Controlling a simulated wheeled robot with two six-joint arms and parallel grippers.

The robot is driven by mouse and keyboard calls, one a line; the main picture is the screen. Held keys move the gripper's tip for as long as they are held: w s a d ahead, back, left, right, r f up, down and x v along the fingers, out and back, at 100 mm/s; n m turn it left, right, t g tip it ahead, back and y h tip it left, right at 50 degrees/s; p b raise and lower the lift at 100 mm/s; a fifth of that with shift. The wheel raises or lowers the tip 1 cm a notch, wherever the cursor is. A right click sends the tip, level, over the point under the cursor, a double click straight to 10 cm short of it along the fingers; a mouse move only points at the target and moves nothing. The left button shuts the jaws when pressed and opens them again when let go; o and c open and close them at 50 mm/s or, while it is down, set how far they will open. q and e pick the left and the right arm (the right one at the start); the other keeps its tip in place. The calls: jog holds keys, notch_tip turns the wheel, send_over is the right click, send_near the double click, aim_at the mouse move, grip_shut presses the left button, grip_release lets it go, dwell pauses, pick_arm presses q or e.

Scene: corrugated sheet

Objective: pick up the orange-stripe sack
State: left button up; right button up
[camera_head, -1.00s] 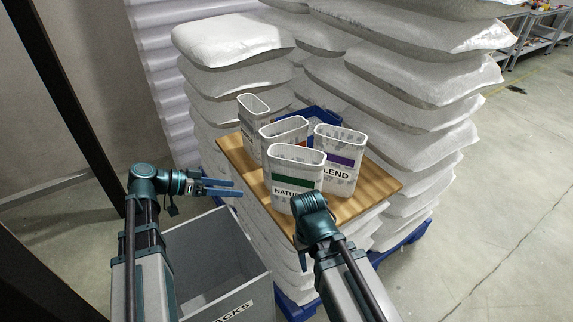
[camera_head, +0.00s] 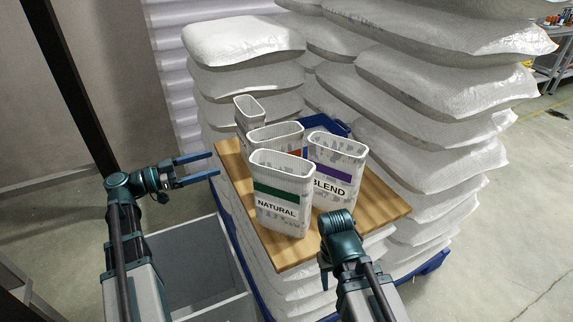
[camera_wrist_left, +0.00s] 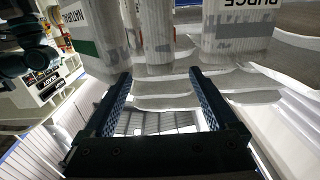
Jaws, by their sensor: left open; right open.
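The orange-stripe sack (camera_head: 262,133) stands upright on a wooden board, mostly hidden behind the green-stripe NATURAL sack (camera_head: 282,215); only its open top and a bit of orange show. The purple-stripe BLEND sack (camera_head: 335,160) is to its right, and another white sack (camera_head: 250,108) is behind it to the left. My left gripper (camera_head: 216,164) is open and empty beside the board's left edge, apart from the sacks. In the left wrist view its open fingers (camera_wrist_left: 160,74) have nothing between them.
The wooden board (camera_head: 385,205) lies on stacked white bags, with taller bag stacks (camera_head: 440,100) behind and right. A grey bin (camera_head: 240,305) is below my left gripper. The floor at right is open.

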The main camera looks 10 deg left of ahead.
aim_at(250, 152)
pick_arm(q)
jog(key=shift+x, duration=6.9)
jog(key=shift+s+r, duration=0.1)
grip_shut()
